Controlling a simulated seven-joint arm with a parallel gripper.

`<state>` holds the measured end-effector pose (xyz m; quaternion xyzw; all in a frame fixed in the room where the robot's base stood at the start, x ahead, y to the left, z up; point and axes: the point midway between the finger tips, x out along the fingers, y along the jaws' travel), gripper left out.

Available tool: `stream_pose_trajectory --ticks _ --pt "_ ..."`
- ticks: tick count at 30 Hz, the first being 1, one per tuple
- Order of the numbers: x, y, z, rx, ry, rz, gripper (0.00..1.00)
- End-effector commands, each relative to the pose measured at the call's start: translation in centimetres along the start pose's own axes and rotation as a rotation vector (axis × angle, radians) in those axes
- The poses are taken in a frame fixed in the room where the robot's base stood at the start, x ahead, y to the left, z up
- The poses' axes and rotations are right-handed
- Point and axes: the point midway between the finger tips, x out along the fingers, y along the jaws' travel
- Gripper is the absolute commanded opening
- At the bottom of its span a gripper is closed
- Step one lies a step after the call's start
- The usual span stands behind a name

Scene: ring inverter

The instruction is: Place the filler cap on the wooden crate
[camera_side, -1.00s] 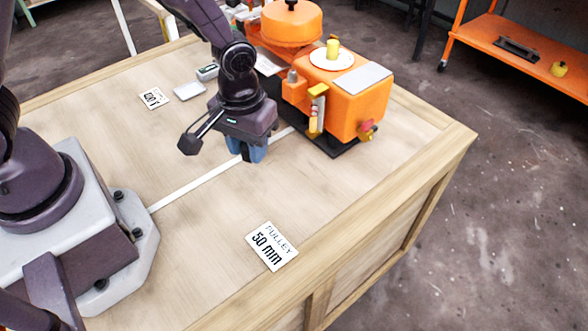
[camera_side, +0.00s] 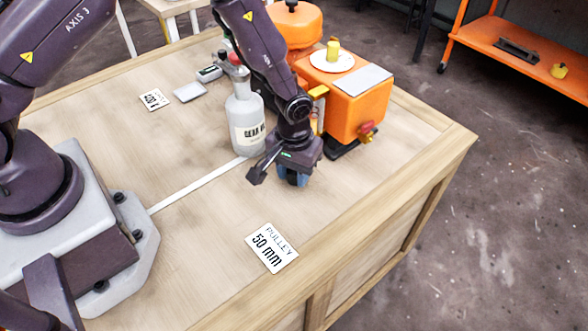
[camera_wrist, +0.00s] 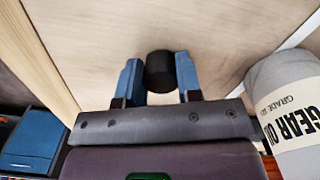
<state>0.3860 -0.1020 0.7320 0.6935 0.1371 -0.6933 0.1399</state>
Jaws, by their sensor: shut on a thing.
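My gripper (camera_side: 293,180) points down, low over the wooden crate (camera_side: 350,195), in front of the orange machine. In the wrist view the two blue fingers are shut on a short black cylinder, the filler cap (camera_wrist: 160,72). The cap sits between the fingertips over the bare crate top (camera_wrist: 225,35).
A grey gear oil bottle (camera_side: 245,118) stands close to the left of my gripper; it also shows in the wrist view (camera_wrist: 285,85). The orange machine (camera_side: 352,105) is behind. A pulley card (camera_side: 271,248) lies in front. The crate top right of my gripper is clear.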

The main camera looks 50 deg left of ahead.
Motion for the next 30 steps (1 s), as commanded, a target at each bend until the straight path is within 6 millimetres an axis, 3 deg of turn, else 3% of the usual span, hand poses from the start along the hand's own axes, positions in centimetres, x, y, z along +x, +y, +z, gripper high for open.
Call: stream_pose_trajectory --ticks 7,8,11,22,30 --pt "0.3 0.0 0.0 0.000 0.000 0.000 0.07" --pt "0.2 0.0 0.0 0.000 0.001 0.001 0.37" --pt "0.2 0.0 0.0 0.000 0.001 0.001 0.58" --pt "-0.5 0.1 -0.1 0.000 0.003 0.002 0.58" --pt "-5.8 0.1 -0.1 0.001 0.006 0.004 0.58"
